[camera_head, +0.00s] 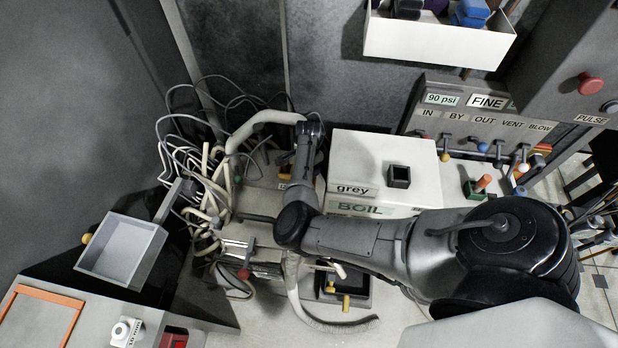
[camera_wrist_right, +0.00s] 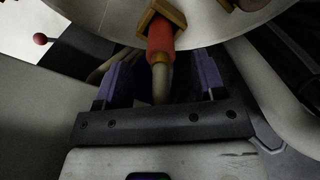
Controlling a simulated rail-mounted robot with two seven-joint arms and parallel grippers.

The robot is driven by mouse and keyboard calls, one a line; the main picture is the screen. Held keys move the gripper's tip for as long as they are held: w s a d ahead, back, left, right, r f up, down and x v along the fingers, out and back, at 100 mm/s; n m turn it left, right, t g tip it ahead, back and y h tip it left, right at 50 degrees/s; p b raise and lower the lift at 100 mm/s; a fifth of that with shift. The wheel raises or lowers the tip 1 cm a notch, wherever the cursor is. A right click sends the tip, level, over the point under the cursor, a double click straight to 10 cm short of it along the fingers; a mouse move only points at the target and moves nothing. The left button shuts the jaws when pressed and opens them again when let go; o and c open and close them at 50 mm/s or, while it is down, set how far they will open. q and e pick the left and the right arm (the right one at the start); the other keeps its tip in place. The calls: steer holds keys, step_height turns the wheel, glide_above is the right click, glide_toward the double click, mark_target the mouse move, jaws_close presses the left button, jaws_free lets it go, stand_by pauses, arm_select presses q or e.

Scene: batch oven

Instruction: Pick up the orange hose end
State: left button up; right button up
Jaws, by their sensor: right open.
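The orange hose end (camera_wrist_right: 160,38) shows at the top of the right wrist view, set against a brass-coloured fitting (camera_wrist_right: 160,14) near the rim of a pale round plate. A beige hose (camera_wrist_right: 160,85) runs from it down between my right fingers. My right gripper (camera_wrist_right: 162,80) is open, with one purple finger on each side of the hose and a gap on both sides. The orange end is just past the fingertips. In the head view my right arm reaches in from the right, and I cannot make out its fingers or the hose end there. My left gripper is not in view.
Tangled pale hoses and cables (camera_head: 195,165) fill the area left of my arm. A white box marked grey and BOIL (camera_head: 360,165) stands close on its right. A grey open tray (camera_head: 122,250) is at left. A red knob (camera_wrist_right: 40,39) shows in the wrist view.

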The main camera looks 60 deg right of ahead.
steer(key=shift+f+b, duration=0.9)
steer(key=shift+f, duration=1.9)
steer(key=shift+d, duration=0.1)
steer(key=shift+c, duration=0.3)
steer(key=c, duration=0.7)
steer(key=shift+c, duration=1.3)
steer(key=shift+r, duration=0.15)
